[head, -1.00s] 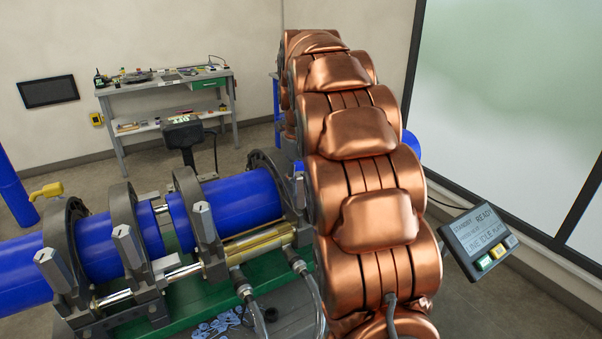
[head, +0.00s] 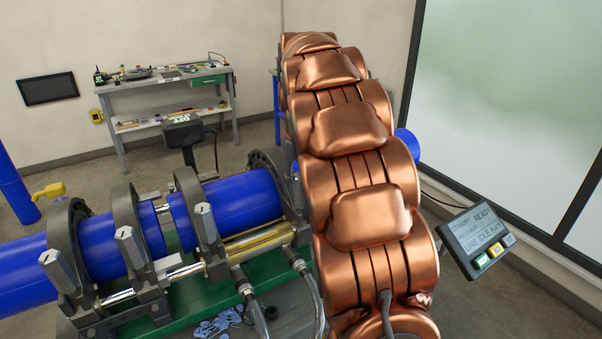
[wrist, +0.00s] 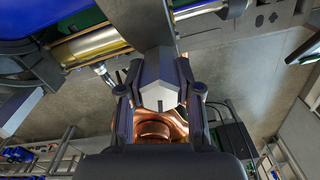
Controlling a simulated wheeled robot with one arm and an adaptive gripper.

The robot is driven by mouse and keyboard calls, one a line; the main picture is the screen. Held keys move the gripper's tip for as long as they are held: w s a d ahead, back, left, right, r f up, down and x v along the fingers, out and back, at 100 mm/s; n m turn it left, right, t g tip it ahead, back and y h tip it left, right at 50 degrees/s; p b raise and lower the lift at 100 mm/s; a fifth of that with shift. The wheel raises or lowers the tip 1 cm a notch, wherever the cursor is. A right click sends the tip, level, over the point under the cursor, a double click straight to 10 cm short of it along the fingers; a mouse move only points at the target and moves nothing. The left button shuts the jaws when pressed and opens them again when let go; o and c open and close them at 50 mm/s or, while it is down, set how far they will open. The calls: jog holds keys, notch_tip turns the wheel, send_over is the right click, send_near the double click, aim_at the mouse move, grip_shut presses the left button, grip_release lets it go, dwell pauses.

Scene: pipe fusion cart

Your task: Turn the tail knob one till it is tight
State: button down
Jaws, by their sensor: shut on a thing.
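The tail knob (wrist: 160,88), a grey faceted handle with a pale end face, is in the middle of the wrist view. My gripper (wrist: 159,72) is shut on it, with one dark finger on each side. In the head view my copper arm hides the gripper and this knob. I cannot tell from the picture how tight the knob is.
Other clamp knobs (head: 205,222) stand on the rings around the blue pipe (head: 240,197), left of my arm. A gold cylinder (head: 260,241) and hoses lie close below. A control panel (head: 477,238) stands at the right.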

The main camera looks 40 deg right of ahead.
jog(key=shift+r+m+p, duration=0.3)
jog(key=shift+m+p, duration=0.1)
jog(key=shift+p, duration=1.3)
jog(key=shift+f, duration=0.2)
jog(key=shift+w, duration=0.1)
grip_release()
jog(key=shift+f, duration=0.1)
jog(key=shift+p, duration=0.3)
jog(key=shift+r+p, duration=1.1)
jog(key=shift+r, duration=1.95)
